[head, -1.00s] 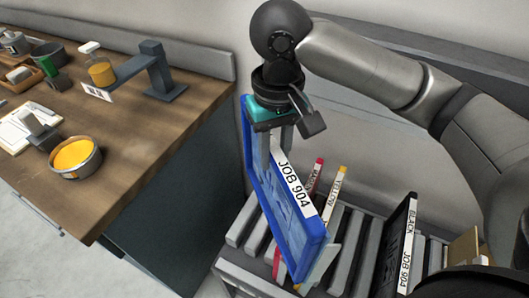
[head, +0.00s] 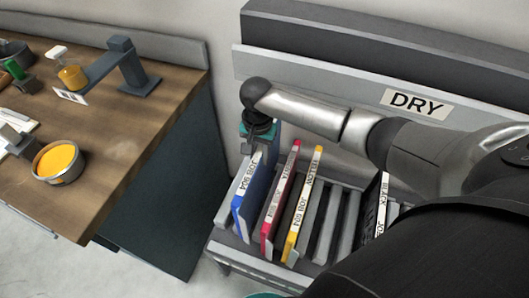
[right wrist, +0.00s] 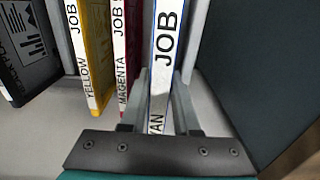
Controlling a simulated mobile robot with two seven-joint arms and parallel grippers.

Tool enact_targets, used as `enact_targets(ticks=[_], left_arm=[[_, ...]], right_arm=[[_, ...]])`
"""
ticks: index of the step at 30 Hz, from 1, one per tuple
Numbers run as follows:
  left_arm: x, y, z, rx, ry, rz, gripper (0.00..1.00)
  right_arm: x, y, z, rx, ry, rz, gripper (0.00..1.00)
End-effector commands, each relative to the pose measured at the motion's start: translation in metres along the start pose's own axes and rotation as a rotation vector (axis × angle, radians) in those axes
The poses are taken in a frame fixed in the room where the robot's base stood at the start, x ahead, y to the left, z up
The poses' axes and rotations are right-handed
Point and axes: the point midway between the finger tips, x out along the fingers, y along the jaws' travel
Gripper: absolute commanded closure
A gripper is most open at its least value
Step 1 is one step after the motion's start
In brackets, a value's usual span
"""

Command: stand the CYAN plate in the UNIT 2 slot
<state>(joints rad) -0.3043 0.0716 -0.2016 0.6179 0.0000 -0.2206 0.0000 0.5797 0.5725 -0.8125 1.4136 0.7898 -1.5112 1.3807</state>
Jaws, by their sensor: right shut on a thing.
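The cyan plate, a blue-framed panel (head: 262,178) with a white JOB 904 edge label, stands nearly upright at the left end of the grey rack (head: 327,228). My right gripper (head: 257,139) is shut on its upper edge. In the right wrist view, the cyan plate (right wrist: 166,45) sits between the fingers of my right gripper (right wrist: 160,112), and its label partly reads "YAN". Its lower edge is down among the rack dividers; I cannot tell whether it touches the slot bottom. No UNIT 2 marking is readable. My left gripper is not in view.
The magenta plate (head: 279,199) and yellow plate (head: 304,203) stand just right of the cyan one. Empty slots separate them from the black plate (head: 379,205). A DRY sign (head: 417,103) is behind. A wooden counter (head: 125,150) with an orange-filled tin (head: 57,162) is at left.

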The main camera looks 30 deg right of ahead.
Motion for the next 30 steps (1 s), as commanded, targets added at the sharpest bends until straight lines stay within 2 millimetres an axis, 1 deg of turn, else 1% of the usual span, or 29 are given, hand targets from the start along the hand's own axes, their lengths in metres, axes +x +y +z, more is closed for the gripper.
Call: enact_targets(ticks=[5, 15, 20, 30], left_arm=[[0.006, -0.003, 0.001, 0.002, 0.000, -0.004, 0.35], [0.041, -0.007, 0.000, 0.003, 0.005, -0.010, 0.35], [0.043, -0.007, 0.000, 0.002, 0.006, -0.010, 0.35], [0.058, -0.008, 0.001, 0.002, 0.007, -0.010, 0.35]], right_arm=[[0.009, 0.001, -0.001, 0.010, 0.002, -0.004, 1.00], [0.036, 0.001, -0.001, 0.008, 0.002, -0.003, 1.00], [0.049, 0.001, -0.001, 0.009, 0.001, -0.003, 1.00], [0.084, 0.001, -0.001, 0.008, 0.000, -0.002, 1.00]])
